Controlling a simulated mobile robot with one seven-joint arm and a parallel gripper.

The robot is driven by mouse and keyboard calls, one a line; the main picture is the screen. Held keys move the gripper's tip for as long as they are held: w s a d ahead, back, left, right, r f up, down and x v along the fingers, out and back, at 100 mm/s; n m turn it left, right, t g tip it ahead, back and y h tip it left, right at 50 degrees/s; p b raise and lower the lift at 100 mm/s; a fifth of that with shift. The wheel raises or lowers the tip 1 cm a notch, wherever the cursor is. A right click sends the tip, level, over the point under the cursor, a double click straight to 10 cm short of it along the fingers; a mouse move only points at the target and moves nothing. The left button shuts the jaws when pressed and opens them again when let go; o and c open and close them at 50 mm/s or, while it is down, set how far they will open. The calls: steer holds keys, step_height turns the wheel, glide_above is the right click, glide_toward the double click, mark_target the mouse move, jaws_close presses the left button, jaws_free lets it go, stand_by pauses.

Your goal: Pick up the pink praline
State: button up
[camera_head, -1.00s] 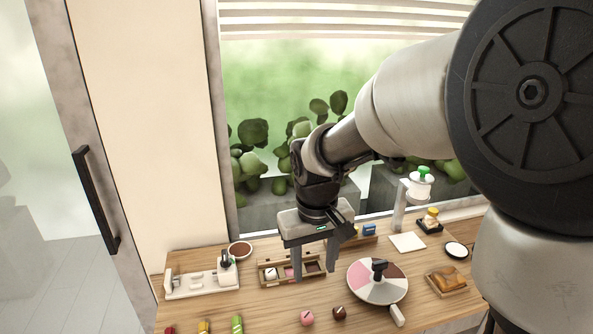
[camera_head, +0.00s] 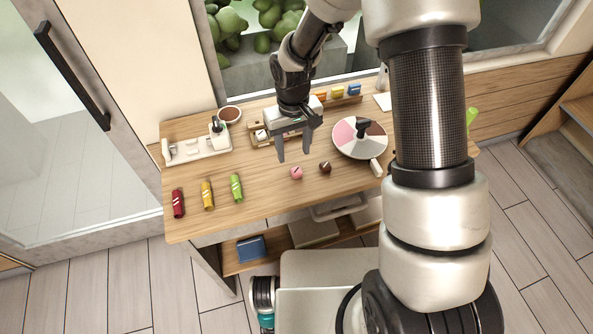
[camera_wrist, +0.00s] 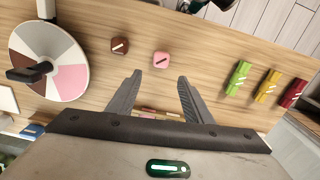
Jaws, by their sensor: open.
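My gripper (camera_head: 295,156) is open and empty above the table. In the wrist view its two fingers (camera_wrist: 160,75) are spread apart, and neither touches the pink praline. A wooden box (camera_head: 258,135) behind the gripper is partly hidden by it.
A round sectioned turntable (camera_head: 345,150) with a dark knob stands to the right. Red (camera_head: 178,203), yellow (camera_head: 207,195) and green (camera_head: 236,188) wrapped pieces lie at the front left. A white tray (camera_head: 185,150) sits at the back left. The table in front of the pralines is clear.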

mark_target(296, 172)
steer(key=shift+s+d+f, duration=0.1)
steer(key=shift+s+f, duration=0.1)
steer(key=shift+f, duration=1.25)
steer(key=shift+s+d+f, duration=0.1)
steer(key=shift+s+f, duration=0.1)
steer(key=shift+f, duration=1.25)
steer(key=c, duration=0.8)
